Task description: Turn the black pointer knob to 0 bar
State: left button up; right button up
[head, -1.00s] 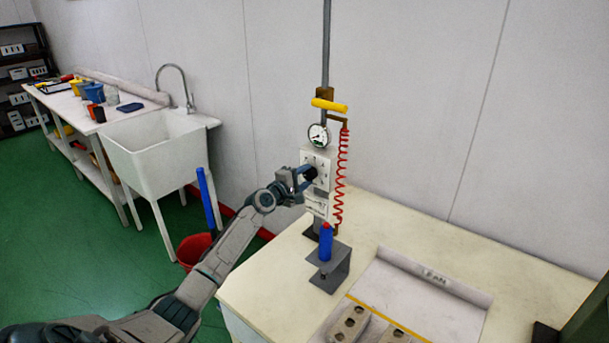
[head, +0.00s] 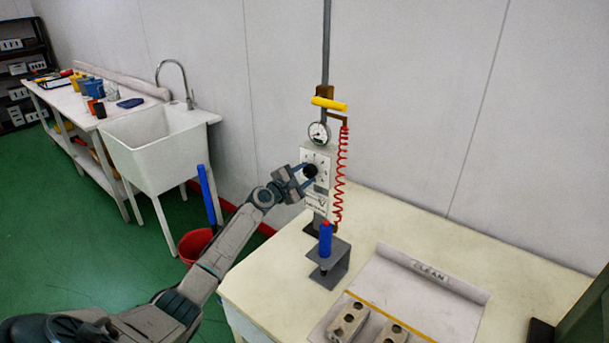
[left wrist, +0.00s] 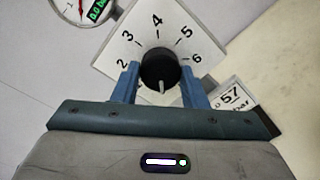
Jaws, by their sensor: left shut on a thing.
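The round black pointer knob (head: 310,171) sits on a pale dial plate (head: 319,157) on the wall-side post. My left gripper (head: 304,175) is shut on it, one finger on each side. In the left wrist view the knob (left wrist: 160,68) lies between the two blue fingers of the gripper (left wrist: 160,80). Its white pointer mark points toward the bottom of the picture, away from the 4. Numbers 2 to 6 show; the lower part of the dial, with any 0, is hidden by the gripper. The gauge (left wrist: 85,10) reads 0.0 in green. My right gripper is not seen.
A red coiled hose (head: 341,180) hangs close right of the dial, with a yellow handle (head: 329,104) above. A blue cylinder (head: 325,240) stands below on a grey bracket (head: 333,272). Moulds (head: 350,319) lie at the front of the table. A sink (head: 160,145) stands left.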

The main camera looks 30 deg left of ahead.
pick_arm(q)
jog(key=shift+f, duration=0.1)
jog(key=o, duration=1)
jog(key=s, duration=0.7)
jog(key=s+a, duration=0.1)
jog(key=s, duration=0.2)
jog(key=shift+s+p, duration=0.35)
jog(key=shift+s, duration=0.05)
